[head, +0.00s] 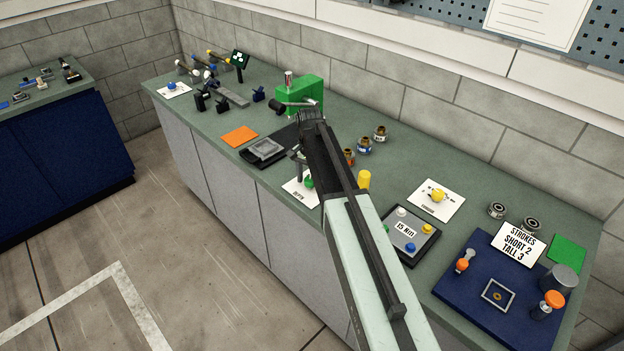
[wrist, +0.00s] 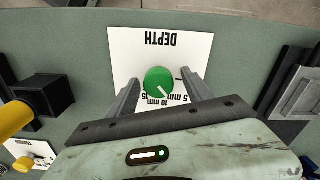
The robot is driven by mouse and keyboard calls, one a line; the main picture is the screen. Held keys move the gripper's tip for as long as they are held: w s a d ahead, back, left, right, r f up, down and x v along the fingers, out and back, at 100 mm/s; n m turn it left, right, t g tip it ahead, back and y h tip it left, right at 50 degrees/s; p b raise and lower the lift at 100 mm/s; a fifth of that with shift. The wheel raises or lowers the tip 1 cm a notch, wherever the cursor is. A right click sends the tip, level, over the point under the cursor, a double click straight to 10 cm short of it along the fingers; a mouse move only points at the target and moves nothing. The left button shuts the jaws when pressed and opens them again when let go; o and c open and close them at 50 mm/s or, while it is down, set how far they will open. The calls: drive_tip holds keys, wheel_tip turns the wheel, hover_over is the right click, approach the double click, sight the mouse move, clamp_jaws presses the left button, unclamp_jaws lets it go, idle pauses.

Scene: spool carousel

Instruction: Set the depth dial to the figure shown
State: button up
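The green depth dial (wrist: 158,82) sits on a white card (wrist: 120,45) marked DEPTH, upside down in the wrist view. Its scale reads 5 mm, 10 mm and 15, partly covered. The dial's white pointer line aims down and right, roughly between 5 mm and 10 mm. My gripper (wrist: 160,80) is open, one finger on each side of the dial, with gaps showing. In the head view the dial (head: 309,182) shows beside my arm, its card (head: 295,190) near the bench's front edge. I see no depth figure that I can read on a sign.
A yellow cylinder (head: 363,179) stands right of the dial. A grey board (head: 412,246) bears a "15 Nm" label, and a sign (head: 518,245) reads STROKES SHORT 2 TALL 3. A black base with a grey plate (head: 265,149) lies to the left, near a green machine (head: 310,90).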

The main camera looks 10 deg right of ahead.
sight(310, 179)
drive_tip(key=shift+r, duration=0.1)
wheel_tip(310, 179, up, 8)
drive_tip(key=p, duration=0.8)
drive_tip(key=shift+f, duration=0.2)
drive_tip(key=shift+f+b, duration=0.3)
drive_tip(key=shift+b, duration=0.1)
drive_tip(key=shift+n, duration=0.7)
drive_tip(key=s+f+b, duration=0.1)
drive_tip(key=s, duration=0.3)
drive_tip(key=s+f+b, duration=0.1)
drive_tip(key=s, duration=0.3)
drive_tip(key=s+f+b, duration=0.1)
drive_tip(key=s, duration=0.3)
drive_tip(key=shift+d, duration=0.4)
drive_tip(key=s+n, duration=0.6)
drive_tip(key=s, duration=0.4)
drive_tip(key=shift+s+f+n, duration=0.2)
drive_tip(key=shift+s+n, duration=0.1)
drive_tip(key=shift+s, duration=0.05)
